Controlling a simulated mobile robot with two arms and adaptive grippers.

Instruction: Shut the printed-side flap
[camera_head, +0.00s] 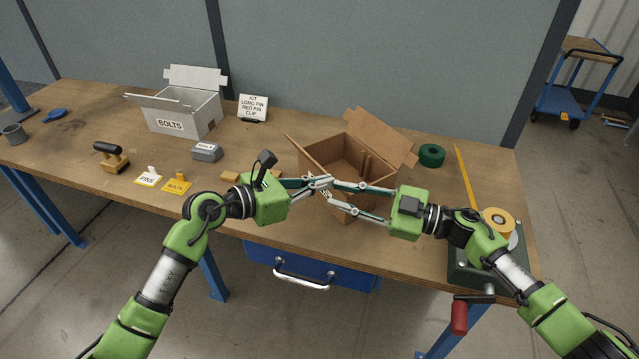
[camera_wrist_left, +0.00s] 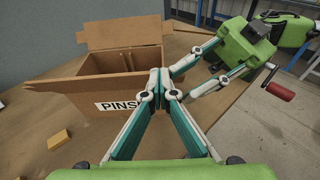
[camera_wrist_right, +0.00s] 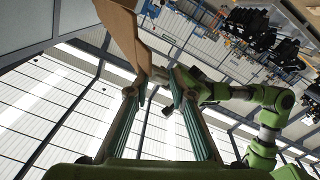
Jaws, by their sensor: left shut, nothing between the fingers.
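The open brown cardboard box (camera_head: 325,187) stands near the table's front edge, its printed PINS side facing me. The PINS label (camera_wrist_left: 118,105) shows in the left wrist view. My left gripper (camera_head: 326,182) is shut and empty at the box's front. My right gripper (camera_head: 334,192) is open there, its fingers crossing the left fingertips in view. In the right wrist view a cardboard edge (camera_wrist_right: 128,38) reaches toward its fingertips (camera_wrist_right: 154,84).
A white BOLTS box (camera_head: 188,112) stands at the back left. A green tape roll (camera_head: 432,155) lies right of the brown box. A green-based device with a yellow roll (camera_head: 498,221) and red handle (camera_head: 459,318) is at the right front. Small wooden blocks (camera_head: 230,177) lie left of the box.

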